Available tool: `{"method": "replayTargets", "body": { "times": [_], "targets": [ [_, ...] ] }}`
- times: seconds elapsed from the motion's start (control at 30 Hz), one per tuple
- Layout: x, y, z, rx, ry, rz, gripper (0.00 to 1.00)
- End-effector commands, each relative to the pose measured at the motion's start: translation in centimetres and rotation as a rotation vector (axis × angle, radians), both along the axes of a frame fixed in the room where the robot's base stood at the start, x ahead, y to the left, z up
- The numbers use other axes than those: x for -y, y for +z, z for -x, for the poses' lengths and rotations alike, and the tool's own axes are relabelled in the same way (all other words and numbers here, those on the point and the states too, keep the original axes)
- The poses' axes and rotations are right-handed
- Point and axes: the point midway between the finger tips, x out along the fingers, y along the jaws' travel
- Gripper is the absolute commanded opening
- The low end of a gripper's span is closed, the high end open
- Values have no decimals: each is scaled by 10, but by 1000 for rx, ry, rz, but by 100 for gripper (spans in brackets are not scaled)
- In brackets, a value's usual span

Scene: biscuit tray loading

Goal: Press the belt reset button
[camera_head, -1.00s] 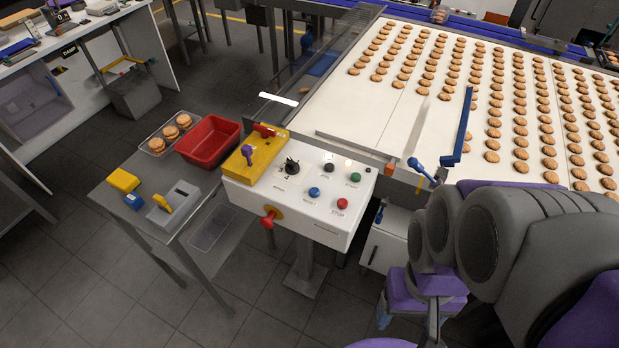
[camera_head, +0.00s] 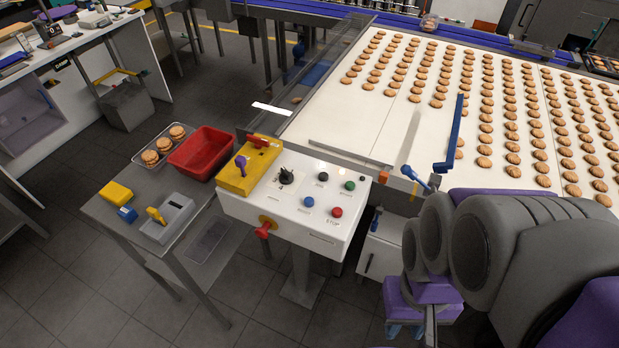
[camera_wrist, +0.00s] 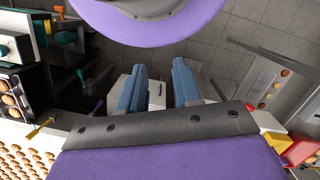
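A white control box (camera_head: 235,208) stands on a post left of my arm in the head view. Its sloped top has a blue button (camera_head: 308,202), a red button (camera_head: 337,212) with a STOP label, a green button (camera_head: 349,186) and a black button (camera_head: 323,177). The blue button's label is too small to read surely. A black rotary knob (camera_head: 286,177) is beside them. My gripper (camera_head: 404,331) hangs low, right of and apart from the box. In the wrist view my gripper (camera_wrist: 158,88) has its two blue fingers spread with nothing between them.
A yellow block (camera_head: 236,182) with a purple knob covers the box's left end. A side table (camera_head: 105,212) stands left; floor in front is clear.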

Motion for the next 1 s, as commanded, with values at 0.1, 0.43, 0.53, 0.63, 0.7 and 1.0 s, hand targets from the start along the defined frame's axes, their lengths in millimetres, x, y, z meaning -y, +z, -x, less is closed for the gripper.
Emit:
{"method": "replayTargets", "body": {
  "times": [0.1, 0.43, 0.53, 0.63, 0.7, 1.0],
  "targets": [
    [0, 0, 0, 0, 0, 0, 21],
    [0, 0, 0, 0, 0, 0, 0],
    [0, 0, 0, 0, 0, 0, 0],
    [0, 0, 0, 0, 0, 0, 0],
    [0, 0, 0, 0, 0, 0, 0],
    [0, 0, 0, 0, 0, 0, 0]
  ]
}}
